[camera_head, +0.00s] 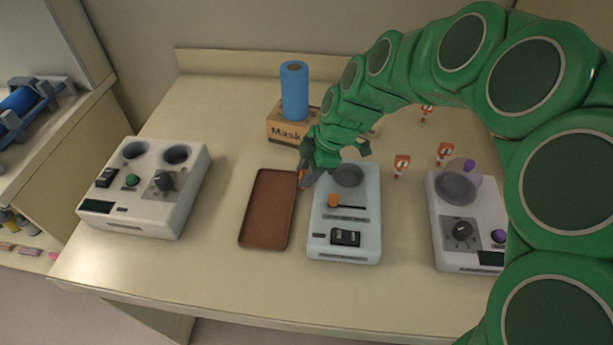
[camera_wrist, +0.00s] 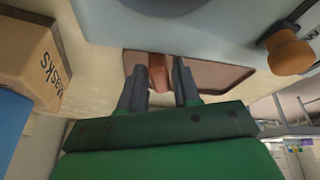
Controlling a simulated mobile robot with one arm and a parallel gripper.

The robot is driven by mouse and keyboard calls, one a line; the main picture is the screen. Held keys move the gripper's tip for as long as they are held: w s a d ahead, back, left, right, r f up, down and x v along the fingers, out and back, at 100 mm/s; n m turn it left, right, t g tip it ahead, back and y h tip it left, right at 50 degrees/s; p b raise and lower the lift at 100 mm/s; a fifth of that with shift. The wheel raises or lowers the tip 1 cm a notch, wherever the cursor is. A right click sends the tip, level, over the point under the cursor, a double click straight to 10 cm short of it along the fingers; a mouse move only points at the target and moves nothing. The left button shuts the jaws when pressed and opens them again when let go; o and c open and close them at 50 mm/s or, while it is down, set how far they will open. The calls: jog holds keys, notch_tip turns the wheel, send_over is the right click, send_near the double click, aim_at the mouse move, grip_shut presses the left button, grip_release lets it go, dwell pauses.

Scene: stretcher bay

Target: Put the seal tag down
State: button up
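My gripper (camera_head: 306,177) is above the counter, by the upper right corner of the brown tray (camera_head: 243,236) and next to the middle white device (camera_head: 322,245). A small orange-red piece, which looks like the seal tag (camera_wrist: 158,72), is between its two dark fingers in the wrist view. Most of the tag is hidden, and its printed face does not show. The tray shows bare in the head view, and part of it lies beyond the fingers in the wrist view (camera_wrist: 222,76). Several similar orange and white tags (camera_head: 401,165) stand on the counter to the right.
A masks box (camera_head: 285,129) and a blue roll (camera_head: 294,90) stand behind the tray. The middle device has an orange knob (camera_head: 333,200). Other white devices stand at the left (camera_head: 150,213) and right (camera_head: 465,255). Counter is clear between the left device and the tray.

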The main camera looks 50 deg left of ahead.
jog(key=shift+f, duration=0.15)
jog(key=shift+c, duration=0.2)
grip_shut()
jog(key=shift+r, duration=0.55)
notch_tip(320, 180, up, 2)
jog(key=shift+s+r, duration=0.1)
jog(key=s+d+r, duration=0.6)
jog(key=d+r, duration=0.3)
jog(key=d, duration=0.3)
jog(key=shift+d+r, duration=0.3)
